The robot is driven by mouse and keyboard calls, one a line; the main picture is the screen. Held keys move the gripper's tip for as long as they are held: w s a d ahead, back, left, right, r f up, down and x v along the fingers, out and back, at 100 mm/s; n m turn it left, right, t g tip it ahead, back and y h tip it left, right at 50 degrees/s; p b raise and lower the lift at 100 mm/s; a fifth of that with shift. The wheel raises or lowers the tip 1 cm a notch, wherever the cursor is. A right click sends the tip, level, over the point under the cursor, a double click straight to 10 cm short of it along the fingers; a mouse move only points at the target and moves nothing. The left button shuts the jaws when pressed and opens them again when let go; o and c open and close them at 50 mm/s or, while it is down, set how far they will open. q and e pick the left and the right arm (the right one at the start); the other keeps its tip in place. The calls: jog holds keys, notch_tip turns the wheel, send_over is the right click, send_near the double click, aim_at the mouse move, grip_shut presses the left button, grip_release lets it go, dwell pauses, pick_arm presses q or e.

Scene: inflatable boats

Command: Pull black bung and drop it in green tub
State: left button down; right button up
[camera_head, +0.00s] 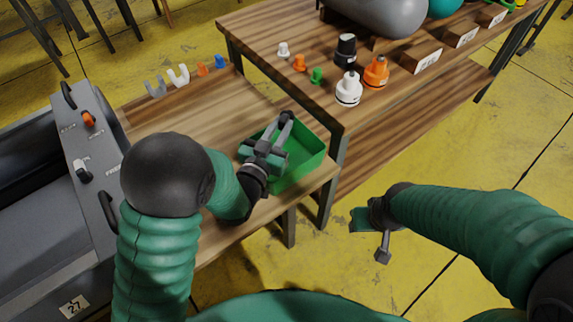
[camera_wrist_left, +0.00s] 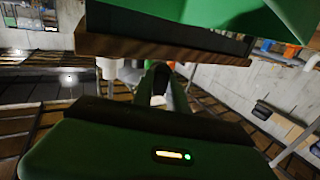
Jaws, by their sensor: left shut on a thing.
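My left gripper (camera_head: 284,122) is over the green tub (camera_head: 307,163), with its fingers shut on a small dark thing, which looks like the black bung (camera_head: 287,116). In the left wrist view a dark round end of the bung (camera_wrist_left: 160,78) shows between the fingers; most of it is hidden. The green tub also shows at the top of that view (camera_wrist_left: 215,18). The tub stands on the wooden bench, and its visible floor is bare. My right gripper (camera_head: 373,236) hangs over the yellow floor, away from the bench; its finger gap is unclear.
Small coloured fittings (camera_head: 178,75) lie along the bench's back. A higher table (camera_head: 390,95) carries several plugs and a grey cylinder (camera_head: 375,15).

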pick_arm(q)
jog(key=a+f+b, duration=0.1)
jog(key=a+f, duration=0.2)
jog(key=shift+a+f+b, duration=0.25)
jog(key=shift+b, duration=0.05)
jog(key=c, duration=1.8)
grip_release()
jog(key=shift+d, duration=0.35)
jog(key=o, duration=0.6)
jog(key=shift+d, duration=0.65)
jog(key=shift+c, duration=0.2)
jog(key=a+p+v, duration=0.1)
jog(key=p+v, duration=1.1)
jog(key=v, duration=0.5)
pick_arm(e)
notch_tip(320, 180, up, 10)
jog(key=a, duration=0.1)
jog(key=shift+a+r, duration=0.2)
jog(key=shift+a, duration=0.2)
